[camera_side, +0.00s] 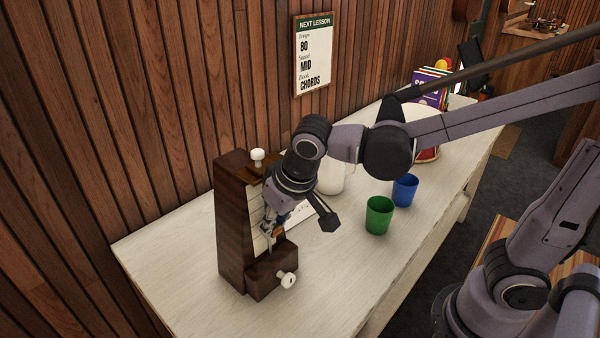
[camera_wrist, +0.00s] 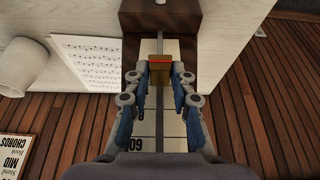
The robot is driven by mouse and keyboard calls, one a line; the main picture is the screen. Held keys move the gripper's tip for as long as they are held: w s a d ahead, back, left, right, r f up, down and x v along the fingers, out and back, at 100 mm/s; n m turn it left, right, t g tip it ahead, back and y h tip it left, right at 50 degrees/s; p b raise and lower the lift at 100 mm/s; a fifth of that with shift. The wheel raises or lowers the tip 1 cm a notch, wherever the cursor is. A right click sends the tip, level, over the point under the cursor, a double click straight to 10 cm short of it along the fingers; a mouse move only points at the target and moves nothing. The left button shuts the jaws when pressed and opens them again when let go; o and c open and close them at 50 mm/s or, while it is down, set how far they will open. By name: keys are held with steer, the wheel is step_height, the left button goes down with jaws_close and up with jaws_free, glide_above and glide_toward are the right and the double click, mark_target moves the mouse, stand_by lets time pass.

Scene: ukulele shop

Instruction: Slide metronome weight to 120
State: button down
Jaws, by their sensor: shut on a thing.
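A dark wooden metronome (camera_side: 232,225) stands upright on the pale bench, with a light scale strip on its front. My gripper (camera_side: 274,228) is in front of the strip, low on it, just above the protruding base. In the wrist view, my gripper (camera_wrist: 160,82) is shut on a brass-coloured weight (camera_wrist: 160,75) with a red line along one edge. The weight lies between the fingertips, over the strip. An upside-down mark reading 60 (camera_wrist: 136,144) shows on the strip (camera_wrist: 146,125). The other numbers are hidden or too small to read.
The metronome has white knobs on its top (camera_side: 257,155) and base (camera_side: 288,280). A green cup (camera_side: 379,215) and a blue cup (camera_side: 405,190) stand to the right. A wall sign (camera_side: 314,58) reads 80, MID, CHORDS. The bench front (camera_side: 330,285) is clear.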

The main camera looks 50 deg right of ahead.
mark_target(278, 230)
step_height(278, 230, down, 2)
steer(key=shift+f, duration=0.65)
steer(key=c, duration=1.1)
jaws_free()
steer(key=shift+r, duration=0.2)
steer(key=v, duration=1.1)
steer(key=shift+s+r, duration=0.2)
steer(key=shift+r, duration=0.15)
steer(key=shift+d, duration=0.1)
steer(key=s+d+f+t, duration=0.1)
steer(key=d+f, duration=0.1)
steer(key=d, duration=0.2)
steer(key=s+d+f, duration=0.1)
steer(key=d+f, duration=0.1)
steer(key=d, duration=0.2)
steer(key=d+f+t, duration=0.1)
steer(key=d+f, duration=0.2)
steer(key=d, duration=0.2)
steer(key=shift+s+t, duration=0.3)
steer(key=shift+s, duration=0.1)
